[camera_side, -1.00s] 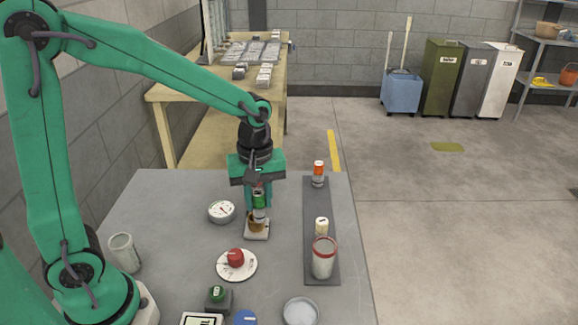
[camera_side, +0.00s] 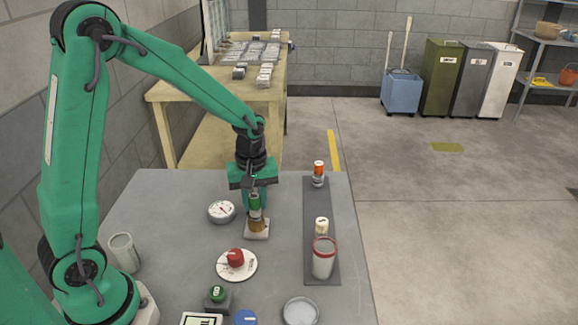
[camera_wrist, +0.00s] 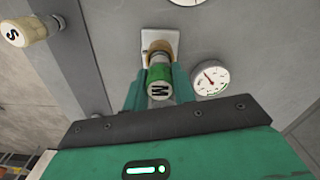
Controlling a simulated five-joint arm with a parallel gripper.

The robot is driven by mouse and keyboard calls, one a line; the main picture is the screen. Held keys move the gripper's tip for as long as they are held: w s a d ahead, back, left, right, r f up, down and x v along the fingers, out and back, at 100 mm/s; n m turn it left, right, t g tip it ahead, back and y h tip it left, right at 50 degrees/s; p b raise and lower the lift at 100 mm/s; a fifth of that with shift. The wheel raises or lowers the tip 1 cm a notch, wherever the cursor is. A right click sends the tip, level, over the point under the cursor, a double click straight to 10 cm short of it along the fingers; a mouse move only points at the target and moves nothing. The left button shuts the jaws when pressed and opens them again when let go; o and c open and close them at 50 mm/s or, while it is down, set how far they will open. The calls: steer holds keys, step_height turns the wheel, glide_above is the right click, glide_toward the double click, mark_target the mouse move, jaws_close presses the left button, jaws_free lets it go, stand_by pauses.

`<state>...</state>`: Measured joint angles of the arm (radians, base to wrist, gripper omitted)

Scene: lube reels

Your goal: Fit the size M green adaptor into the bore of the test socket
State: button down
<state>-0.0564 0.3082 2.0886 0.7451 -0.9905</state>
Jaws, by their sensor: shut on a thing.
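The size M green adaptor (camera_side: 254,203) has a green cap and a pale lower part. My gripper (camera_side: 254,197) is shut on its cap, and the wrist view shows the M on top of the adaptor (camera_wrist: 159,90) between the fingers (camera_wrist: 158,84). The test socket (camera_side: 257,228) is a brass-coloured ring on a white square base; it also shows in the wrist view (camera_wrist: 160,47). The adaptor stands nearly upright right at the top of the socket. Its lower end meets the brass ring, and I cannot tell how far it is inside the bore.
A dial gauge (camera_side: 221,211) is left of the socket. A red knob on a white disc (camera_side: 236,266) is in front. On a dark strip (camera_side: 312,205) to the right stand an orange-topped adaptor (camera_side: 318,172), a cream S adaptor (camera_side: 321,226) and a red-rimmed jar (camera_side: 323,262).

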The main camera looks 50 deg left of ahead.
mark_target(254, 196)
steer(key=shift+f, duration=0.9)
steer(key=shift+f, duration=0.1)
steer(key=c, duration=1.1)
jaws_free()
steer(key=shift+c, duration=0.2)
step_height(254, 196, up, 12)
steer(key=shift+s+r, duration=0.1)
steer(key=shift+r, duration=0.15)
